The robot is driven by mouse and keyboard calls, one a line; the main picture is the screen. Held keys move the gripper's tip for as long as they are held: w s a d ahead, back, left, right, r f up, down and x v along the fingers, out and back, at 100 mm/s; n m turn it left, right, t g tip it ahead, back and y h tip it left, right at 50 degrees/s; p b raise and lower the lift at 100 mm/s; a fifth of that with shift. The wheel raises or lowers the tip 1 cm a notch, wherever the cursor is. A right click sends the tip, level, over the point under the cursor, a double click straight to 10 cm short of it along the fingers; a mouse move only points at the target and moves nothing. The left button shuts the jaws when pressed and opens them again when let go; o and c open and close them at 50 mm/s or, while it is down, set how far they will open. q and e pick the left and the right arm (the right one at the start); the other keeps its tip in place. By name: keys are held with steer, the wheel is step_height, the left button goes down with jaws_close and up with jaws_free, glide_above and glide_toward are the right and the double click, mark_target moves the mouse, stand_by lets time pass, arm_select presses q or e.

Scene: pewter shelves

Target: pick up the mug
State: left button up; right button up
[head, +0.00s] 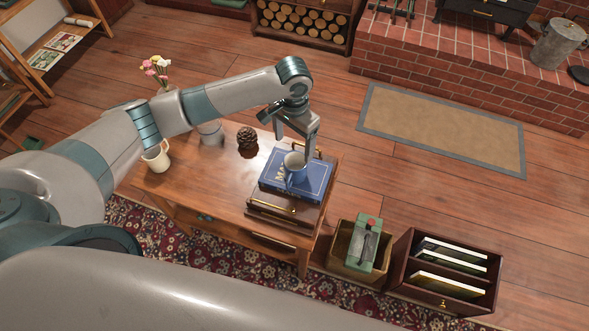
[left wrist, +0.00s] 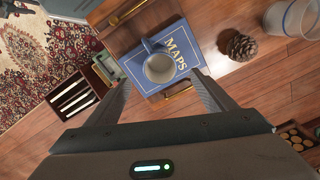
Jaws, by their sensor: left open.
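The book lies on a wooden tray with brass handles (head: 285,213) at the right end of the wooden table. In the left wrist view the mug (left wrist: 160,66) shows its handle toward the upper left. My left gripper (head: 298,142) is open and empty, close above the mug, with its fingers pointing down. In the left wrist view its fingertips (left wrist: 160,82) lie either side of the mug's near edge, apart from it. My right gripper is not in view.
A cream mug (head: 158,160) stands at the table's left end, close to my arm in the picture. A pinecone (head: 247,142) sits left of the book. A bin (head: 345,245) and a divided crate (head: 402,262) stand on the floor right of the table. The table's front middle is clear.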

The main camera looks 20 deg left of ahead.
arm_select(q)
steer(key=p, duration=0.2)
glide_toward(294, 167)
steer(key=s, duration=0.2)
steer(key=s+f, duration=0.1)
steer(key=shift+d, duration=0.4)
steer(key=shift+f, duration=0.4)
step_height(294, 167, down, 3)
steer(key=shift+r+p, duration=0.1)
steer(key=shift+p, duration=0.55)
steer(key=shift+f, duration=0.75)
steer(key=c, duration=1.4)
steer(key=shift+o, duration=0.2)
steer(key=shift+r, duration=0.15)
